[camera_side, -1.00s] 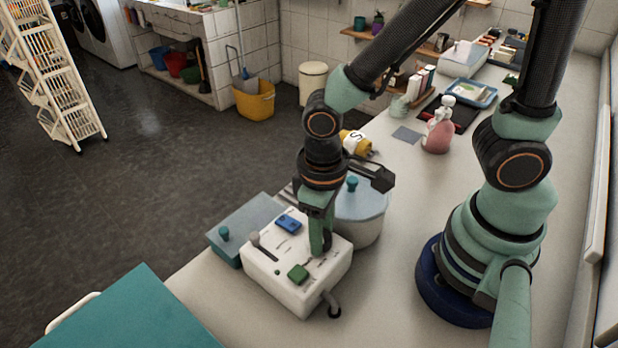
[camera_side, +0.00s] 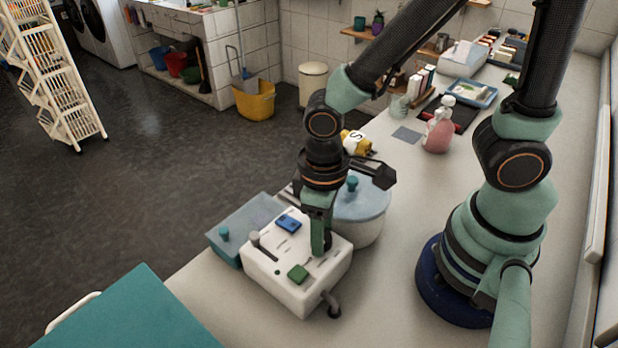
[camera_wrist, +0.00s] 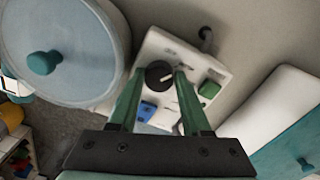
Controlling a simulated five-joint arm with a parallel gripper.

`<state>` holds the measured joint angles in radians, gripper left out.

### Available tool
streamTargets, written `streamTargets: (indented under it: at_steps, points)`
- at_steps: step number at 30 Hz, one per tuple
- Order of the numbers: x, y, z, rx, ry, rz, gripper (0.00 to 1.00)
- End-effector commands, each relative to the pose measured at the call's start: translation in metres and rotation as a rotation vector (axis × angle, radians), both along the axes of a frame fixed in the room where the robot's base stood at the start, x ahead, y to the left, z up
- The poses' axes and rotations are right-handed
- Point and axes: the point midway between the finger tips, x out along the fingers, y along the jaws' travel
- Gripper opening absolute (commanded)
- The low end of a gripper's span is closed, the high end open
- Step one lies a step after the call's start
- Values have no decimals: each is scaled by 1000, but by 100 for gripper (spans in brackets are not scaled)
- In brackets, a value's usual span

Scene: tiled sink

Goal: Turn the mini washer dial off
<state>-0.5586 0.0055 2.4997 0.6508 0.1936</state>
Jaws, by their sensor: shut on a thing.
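The mini washer panel (camera_side: 292,292) is a white box on the counter with a blue switch (camera_side: 288,223), a green button (camera_side: 298,274) and a grey lever (camera_side: 262,243). Its round black dial (camera_wrist: 158,75) with a pale pointer mark shows in the wrist view. My gripper (camera_side: 321,250) points down onto the panel, and in the wrist view its two green fingers (camera_wrist: 156,88) stand on either side of the dial, shut on it. In the side view the fingers mostly hide the dial.
A round tub with a pale blue lid (camera_side: 362,205) stands close behind the panel, and a blue-lidded box (camera_side: 240,228) is at its left. A teal board (camera_side: 135,315) lies at the front left. A pink bottle (camera_side: 438,132) stands farther back. The counter right of the panel is clear.

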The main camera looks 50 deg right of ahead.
Motion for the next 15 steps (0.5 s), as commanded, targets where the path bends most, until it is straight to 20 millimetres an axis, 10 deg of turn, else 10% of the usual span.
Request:
streamTargets:
  at_steps: [15]
  points:
    - [1,3,1,17,-30,388,0]
